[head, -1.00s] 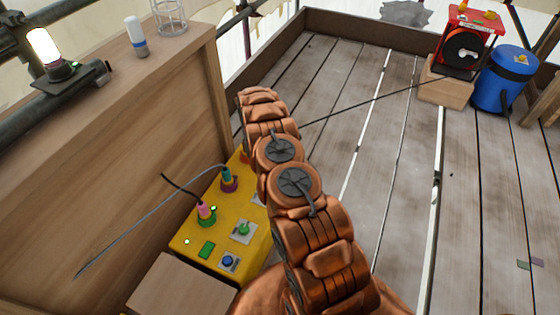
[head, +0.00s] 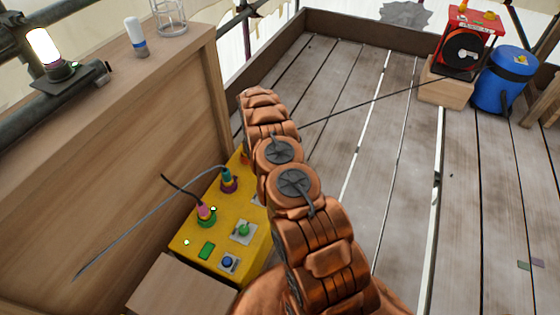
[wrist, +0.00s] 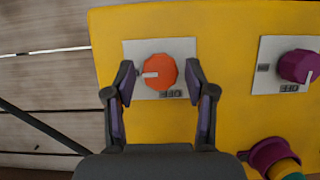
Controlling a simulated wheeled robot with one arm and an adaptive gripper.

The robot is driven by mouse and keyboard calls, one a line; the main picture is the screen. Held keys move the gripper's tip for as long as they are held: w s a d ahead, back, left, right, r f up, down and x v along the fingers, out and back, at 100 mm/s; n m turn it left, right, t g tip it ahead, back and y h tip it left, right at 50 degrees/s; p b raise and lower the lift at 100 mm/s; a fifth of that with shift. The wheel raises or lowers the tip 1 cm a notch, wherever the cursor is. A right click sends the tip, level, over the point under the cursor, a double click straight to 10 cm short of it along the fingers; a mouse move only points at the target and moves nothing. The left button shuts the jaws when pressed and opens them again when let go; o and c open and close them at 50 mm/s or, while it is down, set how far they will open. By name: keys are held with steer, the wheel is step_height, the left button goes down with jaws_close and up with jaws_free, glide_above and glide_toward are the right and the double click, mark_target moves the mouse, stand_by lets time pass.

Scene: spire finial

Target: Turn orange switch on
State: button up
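The orange switch (wrist: 160,72) is a round knob on a pale square plate on the yellow box (wrist: 220,120). Its white pointer mark points left in the wrist view. My gripper (wrist: 160,76) is open, with one finger on each side of the knob. Small gaps show between the fingers and the knob, so it does not look gripped.
A purple knob (wrist: 298,66) sits right of the orange one. A purple and teal plug (wrist: 277,160) is close by at lower right. In the head view, cabled plugs (head: 205,211), a green switch (head: 244,230) and a blue one (head: 228,262) share the box. Open plank floor lies right.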

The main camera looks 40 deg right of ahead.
steer(key=shift+o, duration=0.2)
steer(key=shift+r, duration=0.1)
steer(key=v, duration=1.1)
steer(key=shift+r, duration=0.35)
steer(key=shift+w, duration=0.1)
